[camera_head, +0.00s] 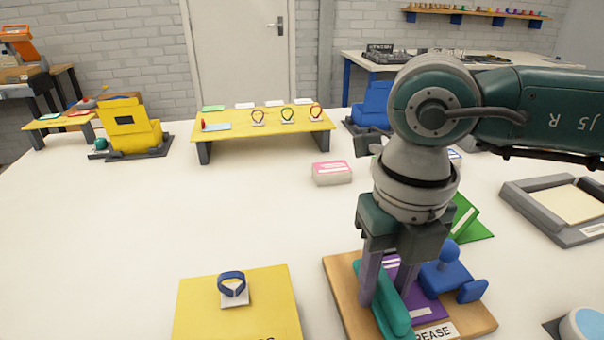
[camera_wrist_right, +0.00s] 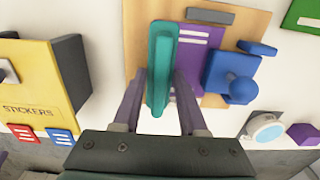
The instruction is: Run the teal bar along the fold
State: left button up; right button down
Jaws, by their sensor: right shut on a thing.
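The teal bar (camera_head: 390,308) is between the fingers of my right gripper (camera_head: 387,285), which is shut on it. In the wrist view the teal bar (camera_wrist_right: 161,60) runs lengthwise between the two purple fingers (camera_wrist_right: 160,98). The purple card (camera_head: 428,308) lies on the wooden crease board (camera_head: 343,287), just right of the bar; it also shows in the wrist view (camera_wrist_right: 195,45). Whether the bar touches the card, and where the fold lies, I cannot tell. A blue knobbed block (camera_head: 440,277) sits at the card's right. My left gripper is out of view.
A yellow sticker board (camera_head: 205,305) with a dark blue band (camera_head: 232,280) lies left of the crease board. A green folded card (camera_head: 470,218) stands behind it, and a pink-topped stack (camera_head: 332,174) farther back. A grey tray (camera_head: 530,205) is at right.

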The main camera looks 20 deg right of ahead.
jog(key=shift+w+d+b, duration=0.15)
jog(key=shift+w+b, duration=0.15)
jog(key=shift+w, duration=0.35)
jog(key=shift+w+f+b, duration=0.15)
jog(key=shift+w+b, duration=0.2)
jog(key=shift+b, duration=0.05)
jog(key=shift+w+d, duration=0.1)
jog(key=shift+w, duration=0.05)
jog(key=shift+w, duration=0.15)
jog(key=shift+w+d+b, duration=0.15)
jog(key=shift+w+b, duration=0.15)
jog(key=shift+b, duration=0.05)
jog(key=shift+r, duration=0.25)
notch_tip(320, 180, up, 7)
jog(key=p, duration=0.6)
